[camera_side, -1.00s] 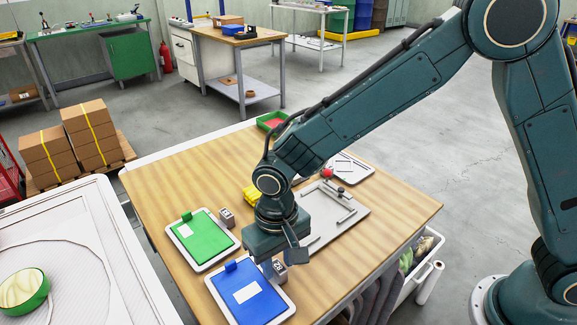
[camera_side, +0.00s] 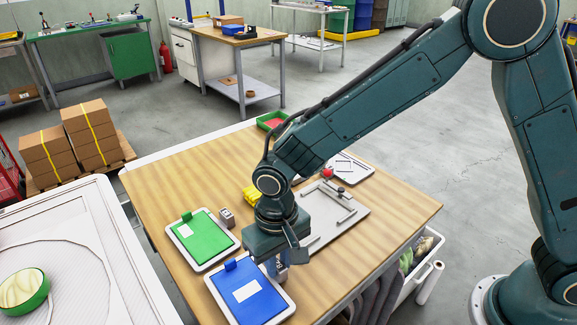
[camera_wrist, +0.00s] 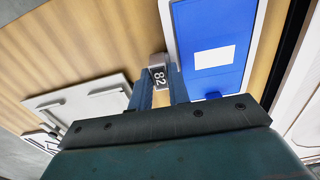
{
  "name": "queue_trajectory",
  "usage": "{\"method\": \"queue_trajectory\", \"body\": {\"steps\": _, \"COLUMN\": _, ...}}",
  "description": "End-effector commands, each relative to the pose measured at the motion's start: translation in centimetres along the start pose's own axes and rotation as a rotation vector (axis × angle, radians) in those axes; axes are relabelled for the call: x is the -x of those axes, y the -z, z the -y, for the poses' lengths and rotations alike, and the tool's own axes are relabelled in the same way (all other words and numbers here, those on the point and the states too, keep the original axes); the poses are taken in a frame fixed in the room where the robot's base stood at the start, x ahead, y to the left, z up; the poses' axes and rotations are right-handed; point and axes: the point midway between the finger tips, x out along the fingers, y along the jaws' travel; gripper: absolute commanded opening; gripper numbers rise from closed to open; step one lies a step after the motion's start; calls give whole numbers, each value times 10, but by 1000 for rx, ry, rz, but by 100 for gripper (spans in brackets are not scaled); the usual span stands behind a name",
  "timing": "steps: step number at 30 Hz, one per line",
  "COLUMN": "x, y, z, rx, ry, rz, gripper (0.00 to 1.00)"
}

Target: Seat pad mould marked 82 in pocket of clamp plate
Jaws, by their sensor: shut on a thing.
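The pad mould marked 82 (camera_wrist: 158,77) is a small grey block with a dark number face, beside the blue clipboard. My gripper (camera_wrist: 160,88) is shut on it, with a blue finger on each side in the wrist view. In the side view my gripper (camera_side: 281,272) is low over the table and hides most of the mould. I cannot tell whether the mould touches the table. The clamp plate (camera_side: 357,216) is a pale grey plate with raised bars around its pocket, right of and behind my gripper. My arm hides part of it. It also shows in the wrist view (camera_wrist: 107,108).
The blue clipboard (camera_side: 252,296) lies close to my gripper; a green clipboard (camera_side: 203,238) lies farther left. Another small grey block (camera_side: 227,217) stands near the green one. A yellow object (camera_side: 251,195), a green tray (camera_side: 270,119) and a smaller plate (camera_side: 352,167) are farther back.

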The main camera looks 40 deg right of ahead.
Motion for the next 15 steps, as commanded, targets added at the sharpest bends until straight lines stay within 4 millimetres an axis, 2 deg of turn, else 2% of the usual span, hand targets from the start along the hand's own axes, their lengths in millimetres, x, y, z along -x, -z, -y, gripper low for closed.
{"method": "queue_trajectory", "body": {"steps": 15, "x": 19, "y": 1, "z": 1, "rx": 0, "ry": 3, "rz": -3, "gripper": 0}}
